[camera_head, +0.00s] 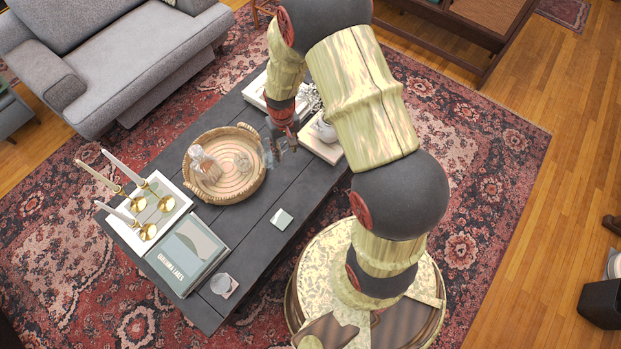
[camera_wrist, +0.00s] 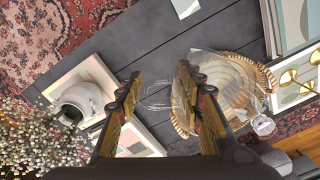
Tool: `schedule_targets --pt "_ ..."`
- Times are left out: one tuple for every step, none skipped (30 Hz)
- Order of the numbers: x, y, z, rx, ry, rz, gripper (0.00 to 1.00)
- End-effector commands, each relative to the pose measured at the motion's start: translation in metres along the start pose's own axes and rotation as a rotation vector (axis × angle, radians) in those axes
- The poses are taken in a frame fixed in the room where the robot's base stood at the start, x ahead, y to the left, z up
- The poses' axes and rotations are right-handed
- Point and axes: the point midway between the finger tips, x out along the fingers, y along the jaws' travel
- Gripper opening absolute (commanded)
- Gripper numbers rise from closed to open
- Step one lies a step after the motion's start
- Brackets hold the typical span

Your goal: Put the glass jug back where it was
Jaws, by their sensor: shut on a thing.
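The clear glass jug (camera_head: 267,154) shows faintly beside the right rim of the round wicker tray in the head view. My gripper (camera_head: 282,143) is shut on it, above the dark table between the tray and the pale books. In the wrist view the jug's transparent outline (camera_wrist: 156,98) lies between my two fingers (camera_wrist: 160,85). Its lower edge is hard to make out, so I cannot tell whether it touches the table. The wicker tray (camera_head: 225,199) holds a stoppered decanter (camera_head: 201,162) and a clear glass (camera_head: 242,162).

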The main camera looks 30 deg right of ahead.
Motion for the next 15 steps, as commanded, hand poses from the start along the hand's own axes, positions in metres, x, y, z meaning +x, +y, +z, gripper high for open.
schedule_targets --pt "0.021 0.012 0.011 0.03 -0.004 -0.002 0.0" --pt "0.031 0.018 0.017 0.047 -0.003 -0.002 0.0" --pt "0.043 0.026 0.025 0.07 -0.002 -0.003 0.0" --pt "0.053 0.032 0.032 0.087 -0.003 -0.004 0.0" --pt "0.063 0.038 0.038 0.104 -0.002 -0.004 0.0" --pt "0.075 0.045 0.048 0.126 -0.001 -0.003 0.0" --pt "0.084 0.051 0.054 0.144 -0.001 -0.003 0.0" --pt "0.093 0.056 0.062 0.161 -0.001 -0.002 0.0" --pt "0.103 0.062 0.071 0.183 0.0 -0.001 0.0" --pt "0.111 0.066 0.078 0.198 0.0 0.0 0.0" --pt "0.118 0.07 0.085 0.212 0.001 0.002 0.0" --pt "0.127 0.076 0.093 0.231 0.001 0.004 0.0" --pt "0.133 0.079 0.099 0.243 0.003 0.005 0.0" --pt "0.138 0.082 0.104 0.255 0.003 0.007 0.0" --pt "0.144 0.085 0.111 0.269 0.004 0.009 0.0"
